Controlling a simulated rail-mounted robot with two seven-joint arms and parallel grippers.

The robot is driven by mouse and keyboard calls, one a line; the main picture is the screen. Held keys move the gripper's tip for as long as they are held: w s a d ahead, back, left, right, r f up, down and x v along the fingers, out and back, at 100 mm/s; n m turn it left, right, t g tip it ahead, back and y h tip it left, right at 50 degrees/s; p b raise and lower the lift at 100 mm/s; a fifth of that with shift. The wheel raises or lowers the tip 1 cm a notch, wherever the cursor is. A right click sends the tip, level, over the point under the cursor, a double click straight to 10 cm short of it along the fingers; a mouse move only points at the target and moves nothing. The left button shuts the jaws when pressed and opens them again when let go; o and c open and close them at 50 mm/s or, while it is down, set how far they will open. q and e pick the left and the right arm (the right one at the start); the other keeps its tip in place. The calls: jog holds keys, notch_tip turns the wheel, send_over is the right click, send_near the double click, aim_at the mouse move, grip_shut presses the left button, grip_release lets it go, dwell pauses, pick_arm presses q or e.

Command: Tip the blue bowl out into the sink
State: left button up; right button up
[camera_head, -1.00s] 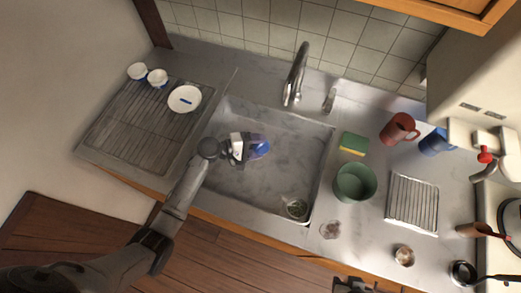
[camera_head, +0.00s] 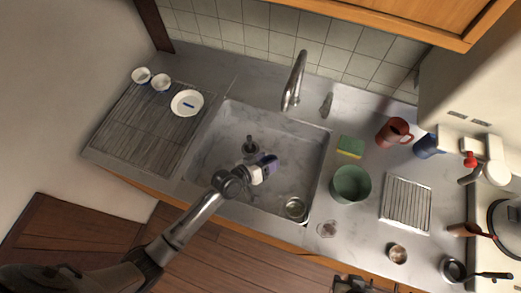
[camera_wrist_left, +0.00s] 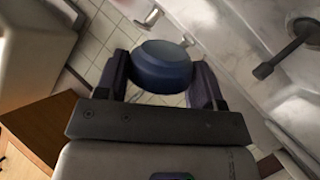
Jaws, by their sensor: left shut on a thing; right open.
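My left gripper (camera_head: 262,169) is shut on the blue bowl (camera_head: 270,161) over the middle of the sink (camera_head: 222,150). In the left wrist view the blue bowl (camera_wrist_left: 163,67) sits between the two dark fingers (camera_wrist_left: 160,85). The bowl looks tipped on its side; its inside is hidden, so I cannot tell if it holds anything. My right gripper (camera_head: 351,284) is open at the bottom edge, mostly cut off and away from the bowl.
A tap (camera_head: 294,82) stands behind the sink. A dark drain fitting (camera_head: 250,146) and a glass-like cup (camera_head: 295,208) are in the sink. A green pot (camera_head: 350,184), sponge (camera_head: 350,147) and red mug (camera_head: 394,132) stand right. A ribbed drainboard (camera_head: 145,128) with small dishes lies left.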

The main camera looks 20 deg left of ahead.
pick_arm(q)
jog(key=s+d+r+m+t+y+p, duration=0.1)
jog(key=s+d+r+m+t+p, duration=0.1)
jog(key=s+d+r+m+p, duration=0.2)
jog(key=shift+d+r+m+t+p, duration=0.3)
jog(key=shift+d+r+m+p, duration=0.2)
jog(key=shift+r+p, duration=0.75)
jog(key=shift+f+p, duration=0.3)
